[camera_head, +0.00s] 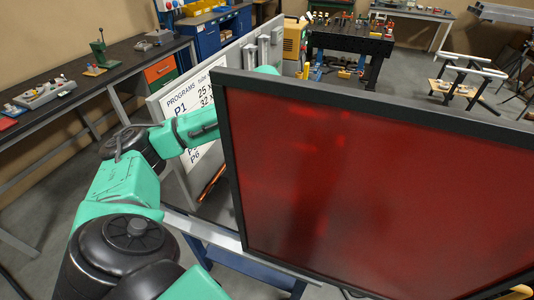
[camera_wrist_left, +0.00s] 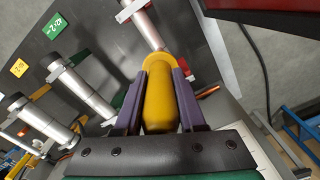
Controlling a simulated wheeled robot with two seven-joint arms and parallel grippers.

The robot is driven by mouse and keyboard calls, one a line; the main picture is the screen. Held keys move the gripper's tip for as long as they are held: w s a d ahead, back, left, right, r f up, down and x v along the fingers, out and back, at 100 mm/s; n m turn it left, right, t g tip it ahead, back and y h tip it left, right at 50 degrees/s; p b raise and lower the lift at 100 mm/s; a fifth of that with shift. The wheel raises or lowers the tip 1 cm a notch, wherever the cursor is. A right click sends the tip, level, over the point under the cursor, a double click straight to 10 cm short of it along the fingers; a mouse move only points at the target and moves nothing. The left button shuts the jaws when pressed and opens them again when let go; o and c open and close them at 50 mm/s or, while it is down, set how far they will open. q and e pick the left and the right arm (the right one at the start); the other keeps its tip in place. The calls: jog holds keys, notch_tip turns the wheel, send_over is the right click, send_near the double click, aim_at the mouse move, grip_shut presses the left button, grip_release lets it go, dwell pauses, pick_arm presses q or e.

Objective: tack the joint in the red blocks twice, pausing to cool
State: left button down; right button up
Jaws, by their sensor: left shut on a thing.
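In the left wrist view my left gripper (camera_wrist_left: 160,68) is shut on a yellow rounded handle (camera_wrist_left: 160,97), held between its two dark fingers. A small red piece (camera_wrist_left: 178,62), perhaps one of the red blocks, shows just past the fingertips, partly hidden by the handle and right finger. I cannot make out the joint. In the head view a large dark-framed red translucent screen (camera_head: 380,180) hides my left gripper and the work behind it. My right gripper is in neither view.
Silver cylindrical fittings (camera_wrist_left: 90,97) stand left of the gripper, by green and yellow tags. A grey panel carries a white programs sign (camera_head: 185,100). A copper-coloured tube (camera_head: 212,183) shows beside the screen. A workbench (camera_head: 100,75) stands at left; open floor lies farther back.

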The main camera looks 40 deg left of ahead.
pick_arm(q)
jog(key=shift+s+d+f, duration=0.2)
jog(key=shift+s+f, duration=0.1)
jog(key=shift+f, duration=0.05)
dwell(2.3)
dwell(0.9)
jog(key=shift+w+a+r, duration=0.1)
jog(key=shift+w+r, duration=0.05)
jog(key=shift+r, duration=0.5)
jog(key=shift+w+a+r, duration=0.1)
jog(key=shift+w+r, duration=0.05)
jog(key=shift+r, duration=2.9)
dwell(0.9)
